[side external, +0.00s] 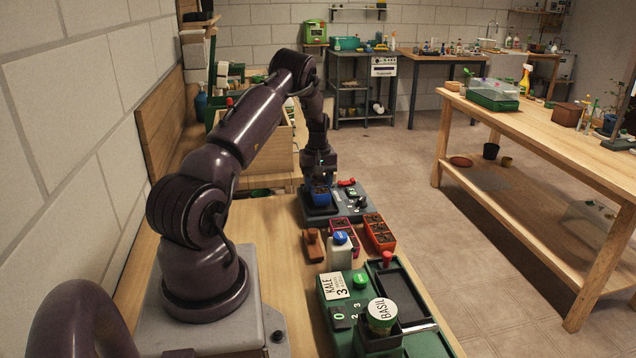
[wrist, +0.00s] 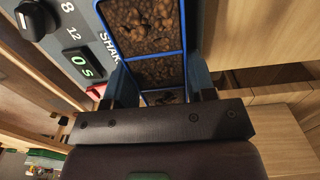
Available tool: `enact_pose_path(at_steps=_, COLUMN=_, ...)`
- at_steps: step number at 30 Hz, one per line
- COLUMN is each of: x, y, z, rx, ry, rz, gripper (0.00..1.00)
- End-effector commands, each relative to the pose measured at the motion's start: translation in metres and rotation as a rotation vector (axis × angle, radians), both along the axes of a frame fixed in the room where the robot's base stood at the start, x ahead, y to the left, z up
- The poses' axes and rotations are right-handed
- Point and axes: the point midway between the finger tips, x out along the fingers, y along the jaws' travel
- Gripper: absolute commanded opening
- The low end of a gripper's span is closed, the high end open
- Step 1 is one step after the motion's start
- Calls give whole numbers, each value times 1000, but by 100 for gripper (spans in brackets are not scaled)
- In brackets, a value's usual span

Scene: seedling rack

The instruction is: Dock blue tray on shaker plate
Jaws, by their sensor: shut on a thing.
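The blue tray (side external: 321,197) is in my gripper (side external: 320,174) at the dark grey shaker plate (side external: 350,211). In the wrist view the blue tray (wrist: 152,55) shows brown soil cells with blue dividers between my gripper's blue-grey fingers (wrist: 161,86). The fingers are shut on its two sides. The shaker's panel (wrist: 92,25) lies just left of the tray, with a dial and a display reading 0 S. The tray's underside is hidden, so I cannot tell whether it is seated on the plate or just above it.
A pink-red tray (side external: 345,233) and an orange tray (side external: 380,237) stand in front of the shaker. A brown block (side external: 314,246) and a white bottle with a blue cap (side external: 341,252) are nearby. A green station (side external: 328,283) fills the bench's near end.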

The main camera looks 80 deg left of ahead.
Motion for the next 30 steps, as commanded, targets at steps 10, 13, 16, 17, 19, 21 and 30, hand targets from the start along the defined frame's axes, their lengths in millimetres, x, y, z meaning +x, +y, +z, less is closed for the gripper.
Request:
enact_pose_path(at_steps=10, x=0, y=0, z=-4, rx=0, ry=0, rz=0, gripper=24)
enact_pose_path(at_steps=13, x=0, y=0, z=-6, rx=0, ry=0, rz=0, gripper=24)
enact_pose_path(at_steps=16, x=0, y=0, z=-8, rx=0, ry=0, rz=0, gripper=24)
enact_pose_path(at_steps=17, x=0, y=0, z=-9, rx=0, ry=0, rz=0, gripper=24)
enact_pose_path(at_steps=19, x=0, y=0, z=-10, rx=0, ry=0, rz=0, gripper=24)
enact_pose_path(at_steps=21, x=0, y=0, z=-11, rx=1, ry=0, rz=0, gripper=24)
enact_pose_path(at_steps=30, x=0, y=0, z=-12, rx=0, ry=0, rz=0, gripper=61)
